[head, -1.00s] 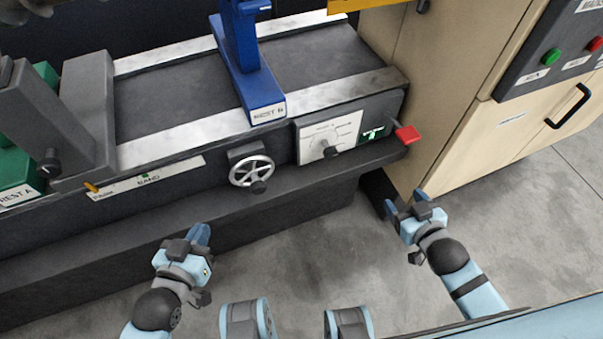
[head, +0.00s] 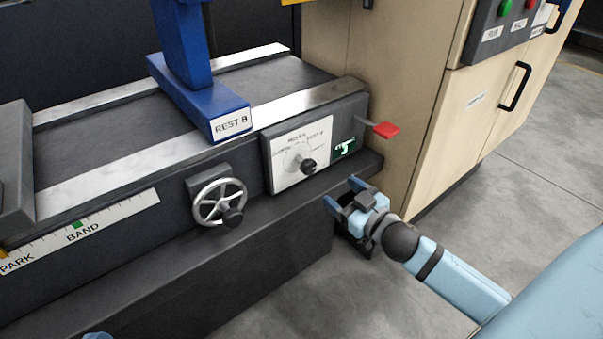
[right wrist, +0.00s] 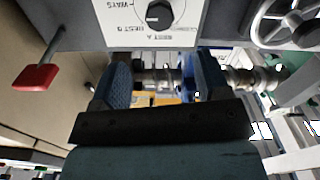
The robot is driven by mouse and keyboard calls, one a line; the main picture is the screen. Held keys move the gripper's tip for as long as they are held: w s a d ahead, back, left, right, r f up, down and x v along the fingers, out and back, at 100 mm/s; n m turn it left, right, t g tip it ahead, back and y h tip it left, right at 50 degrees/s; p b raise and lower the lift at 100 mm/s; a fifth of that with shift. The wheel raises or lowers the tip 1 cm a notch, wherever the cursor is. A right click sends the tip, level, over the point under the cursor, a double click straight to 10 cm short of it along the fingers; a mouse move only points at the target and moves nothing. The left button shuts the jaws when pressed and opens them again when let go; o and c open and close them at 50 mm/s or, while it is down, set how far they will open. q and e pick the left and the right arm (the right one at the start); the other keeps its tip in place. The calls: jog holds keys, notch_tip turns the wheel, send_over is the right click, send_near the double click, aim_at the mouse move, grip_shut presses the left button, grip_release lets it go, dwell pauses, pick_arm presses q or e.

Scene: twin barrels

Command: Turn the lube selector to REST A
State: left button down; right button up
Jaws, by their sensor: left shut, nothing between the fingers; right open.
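The lube selector is a white dial plate (head: 290,172) with a black knob (head: 308,166), on the front of the machine bed. Small labels ring the knob, REST A and REST B along the top; which one it points to I cannot tell. My right gripper (head: 343,193) is open and empty, below and right of the plate, apart from it. In the right wrist view the knob (right wrist: 158,14) shows upside down beyond the open fingers (right wrist: 162,75). Only a blue tip of my left gripper (head: 97,336) shows at the bottom edge; it is shut and empty.
A handwheel (head: 219,202) sticks out left of the plate. A red-tipped lever (head: 385,130) juts out to its right, beside a small green panel (head: 345,149). A blue rest marked REST B (head: 205,105) stands on the bed. A wooden cabinet (head: 400,90) is at the right.

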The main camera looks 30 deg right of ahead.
aim_at(311, 169)
pick_arm(q)
jog(key=f+g+b, duration=0.1)
jog(key=f, duration=0.1)
jog(key=f+g+b, duration=0.1)
jog(key=f+b, duration=0.1)
jog(key=shift+d+f+m, duration=0.2)
jog(key=shift+f+m, duration=0.1)
pick_arm(e)
jog(key=w, duration=0.8)
jog(key=w+a, duration=0.1)
jog(key=w, duration=0.3)
jog(key=shift+w, duration=0.25)
pick_arm(q)
jog(key=shift+r, duration=0.1)
pick_arm(e)
jog(key=c, duration=0.9)
